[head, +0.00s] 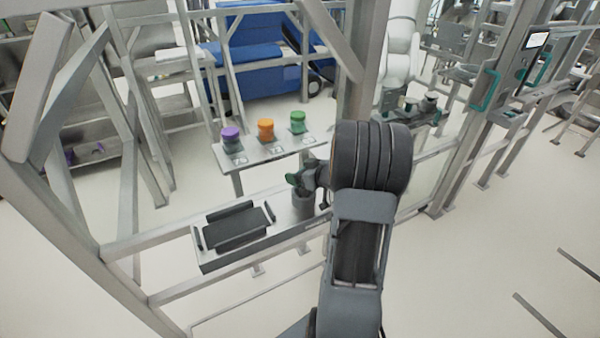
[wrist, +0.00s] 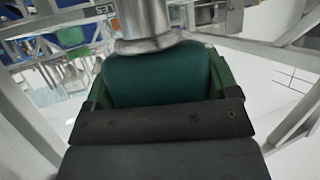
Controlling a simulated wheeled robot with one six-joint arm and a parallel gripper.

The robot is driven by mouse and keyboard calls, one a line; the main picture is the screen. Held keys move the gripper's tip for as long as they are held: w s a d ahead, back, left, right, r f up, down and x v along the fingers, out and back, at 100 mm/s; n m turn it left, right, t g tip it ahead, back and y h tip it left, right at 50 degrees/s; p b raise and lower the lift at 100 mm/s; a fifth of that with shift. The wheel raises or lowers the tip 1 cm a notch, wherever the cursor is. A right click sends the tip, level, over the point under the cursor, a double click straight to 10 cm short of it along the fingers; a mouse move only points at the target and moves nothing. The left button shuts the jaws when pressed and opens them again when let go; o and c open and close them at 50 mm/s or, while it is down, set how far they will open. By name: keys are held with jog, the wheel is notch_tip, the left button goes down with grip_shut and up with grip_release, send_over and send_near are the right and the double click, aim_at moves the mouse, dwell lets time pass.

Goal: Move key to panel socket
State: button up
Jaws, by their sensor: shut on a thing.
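My gripper (head: 300,181) is in the middle of the head view, just over a short grey cylinder (head: 303,201) at the right end of a metal shelf. In the wrist view a wide dark green piece (wrist: 155,82) fills the space between my jaws, and my gripper is shut on it; I take it for the key. A round metal part (wrist: 146,24) sits against its far side. I cannot tell whether it touches the cylinder. A panel (head: 515,75) with teal handles and a small screen stands at the upper right; I cannot make out its socket.
A black tray (head: 237,229) lies on the metal shelf (head: 215,266), left of my gripper. Behind it, purple (head: 231,134), orange (head: 266,129) and green (head: 297,121) capped pieces stand on a small table. Metal frame posts (head: 45,215) border the left; floor at right is mostly clear.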

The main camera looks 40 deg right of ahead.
jog(key=shift+f+b, duration=0.8)
jog(key=shift+f, duration=0.5)
dwell(0.4)
jog(key=o, duration=0.9)
jog(key=shift+o, duration=0.2)
jog(key=shift+r, duration=0.15)
notch_tip(320, 180, up, 9)
jog(key=p, duration=0.9)
jog(key=shift+p, duration=0.3)
